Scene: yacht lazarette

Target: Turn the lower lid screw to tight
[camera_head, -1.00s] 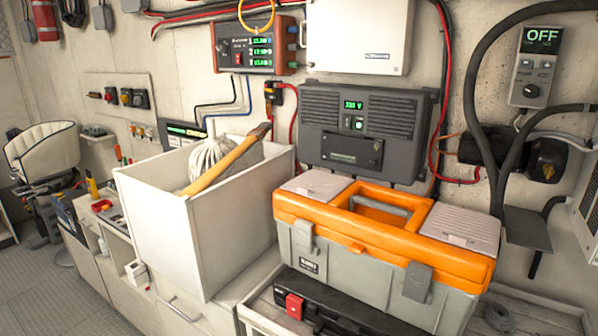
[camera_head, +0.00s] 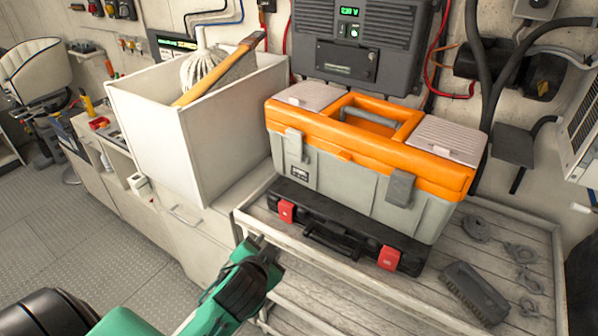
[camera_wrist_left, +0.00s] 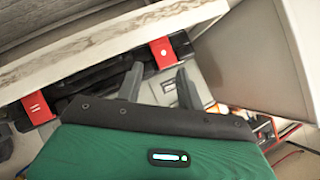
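I cannot make out a lid screw in either view. A dark grey wall unit (camera_head: 400,35) with a green display has a small cover plate (camera_head: 346,62) on its front; any screws on it are too small to tell. My left gripper (camera_head: 264,246) is in front of the wooden-topped bench, left of the black case. It also shows in the left wrist view (camera_wrist_left: 158,82), with its two fingers apart and nothing between them. My right gripper is not in view.
A white bin (camera_head: 150,130) holding a wooden-handled tool stands left. A brush (camera_head: 475,292) and shackles (camera_head: 522,280) lie right.

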